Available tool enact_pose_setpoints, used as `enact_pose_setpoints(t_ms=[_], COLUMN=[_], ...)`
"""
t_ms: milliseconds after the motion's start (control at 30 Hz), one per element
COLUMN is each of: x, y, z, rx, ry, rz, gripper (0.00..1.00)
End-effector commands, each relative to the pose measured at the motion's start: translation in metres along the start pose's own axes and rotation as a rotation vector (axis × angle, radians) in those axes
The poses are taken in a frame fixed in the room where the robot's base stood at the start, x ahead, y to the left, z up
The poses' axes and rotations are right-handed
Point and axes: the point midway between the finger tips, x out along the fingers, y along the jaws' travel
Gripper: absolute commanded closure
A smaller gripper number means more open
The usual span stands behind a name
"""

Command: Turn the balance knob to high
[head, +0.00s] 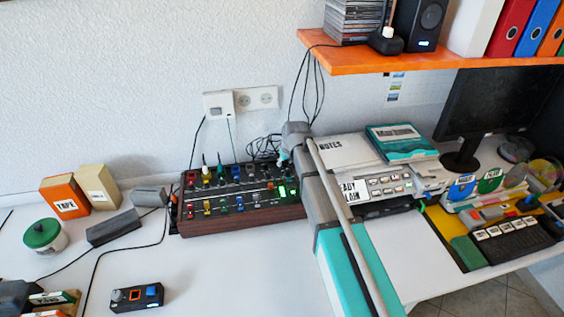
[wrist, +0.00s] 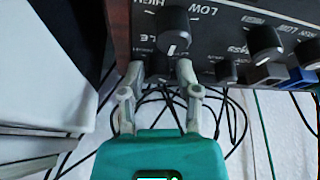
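The balance knob (wrist: 172,28) is black with a pale pointer mark, on a dark panel. The panel shows upside down in the wrist view, with HIGH left of the knob, LOW right of it and a partly hidden label ending in "CE". The pointer is toward the bottom of the picture. My gripper (wrist: 161,68) is open, its two pale fingertips apart just below the knob in the picture. A dark part shows between them; contact cannot be told. In the head view the mixer (head: 240,217) has wooden sides, and my arm hides its right end and the balance knob.
More knobs (wrist: 264,42) stand right of the balance knob. Black cables (wrist: 232,112) hang behind the fingers. In the head view, an orange shelf (head: 440,62) overhangs at right, and a small control box (head: 137,297) lies on the white table in front left.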

Motion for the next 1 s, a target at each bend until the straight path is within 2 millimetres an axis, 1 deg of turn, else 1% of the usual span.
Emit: enact_pose_setpoints(t_ms=[33,167,267,300,367,467,1000], x=[0.0,0.0,0.0,0.003,0.001,0.0,-0.001], y=[0.0,-0.001,-0.001,-0.012,-0.007,-0.005,-0.004], z=[0.0,0.0,0.0,-0.006,-0.003,-0.001,0.003], rx=[0.0,0.0,-0.001,-0.005,-0.001,0.001,0.0], ry=[0.0,0.0,0.0,0.0,0.0,0.0,-0.004], rz=[0.0,-0.001,-0.001,-0.003,-0.004,-0.006,-0.006], gripper=[0.76,1.0,1.0,1.0,1.0,1.0,1.0])
